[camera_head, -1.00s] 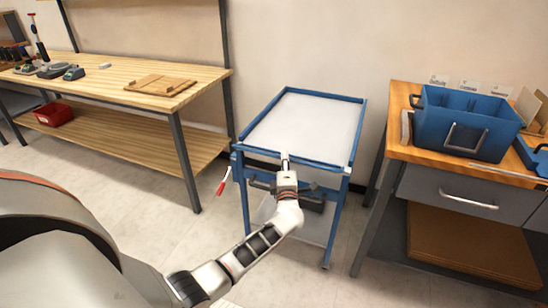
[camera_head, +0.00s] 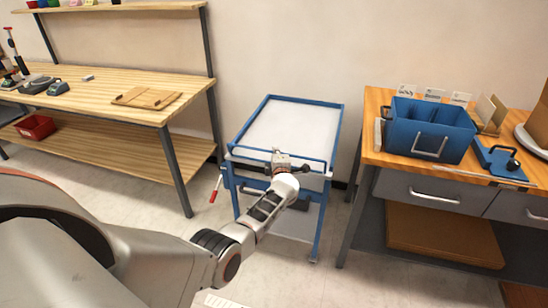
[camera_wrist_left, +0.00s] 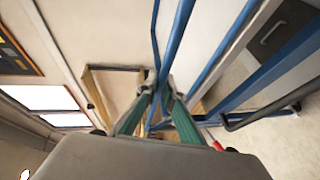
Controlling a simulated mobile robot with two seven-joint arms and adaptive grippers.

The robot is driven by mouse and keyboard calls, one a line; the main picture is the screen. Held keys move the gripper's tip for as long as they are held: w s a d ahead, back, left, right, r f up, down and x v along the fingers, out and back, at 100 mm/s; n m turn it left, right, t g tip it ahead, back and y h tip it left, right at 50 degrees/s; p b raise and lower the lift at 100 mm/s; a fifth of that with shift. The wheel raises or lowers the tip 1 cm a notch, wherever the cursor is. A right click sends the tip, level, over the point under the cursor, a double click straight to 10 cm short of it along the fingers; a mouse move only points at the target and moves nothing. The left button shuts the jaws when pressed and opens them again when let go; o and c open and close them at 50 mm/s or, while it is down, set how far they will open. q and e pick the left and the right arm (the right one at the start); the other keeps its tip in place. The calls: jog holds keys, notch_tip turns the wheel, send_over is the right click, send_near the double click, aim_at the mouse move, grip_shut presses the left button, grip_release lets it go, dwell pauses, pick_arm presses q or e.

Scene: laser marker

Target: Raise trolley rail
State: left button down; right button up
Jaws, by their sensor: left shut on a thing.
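The blue-framed trolley (camera_head: 316,215) with a white top (camera_head: 288,128) stands between two benches. Its blue front rail (camera_head: 306,159) shows at the near end of the top, above the trolley's front crossbar. My left gripper (camera_head: 276,153) is shut on this rail near its middle, with its wrist in front of the trolley. In the left wrist view, the green fingers (camera_wrist_left: 160,88) close around a blue bar; the exact contact is hard to see. A lever with a red grip (camera_head: 213,195) hangs at the trolley's left front. My right gripper is not in view.
A wooden workbench (camera_head: 90,90) stands to the left, with a red bin (camera_head: 36,127) on its lower shelf. To the right, a bench with drawers (camera_head: 440,192) holds a blue tote (camera_head: 430,128). Clear floor lies around the trolley's left side.

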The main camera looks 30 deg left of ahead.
pick_arm(q)
jog(key=shift+w+a+r+b, duration=0.2)
jog(key=shift+w+b, duration=0.15)
jog(key=shift+w, duration=0.35)
jog(key=shift+w+a+r+b, duration=0.2)
jog(key=shift+w+b, duration=0.1)
jog(key=shift+w, duration=0.4)
jog(key=c, duration=2.2)
grip_release()
jog(key=shift+o, duration=0.2)
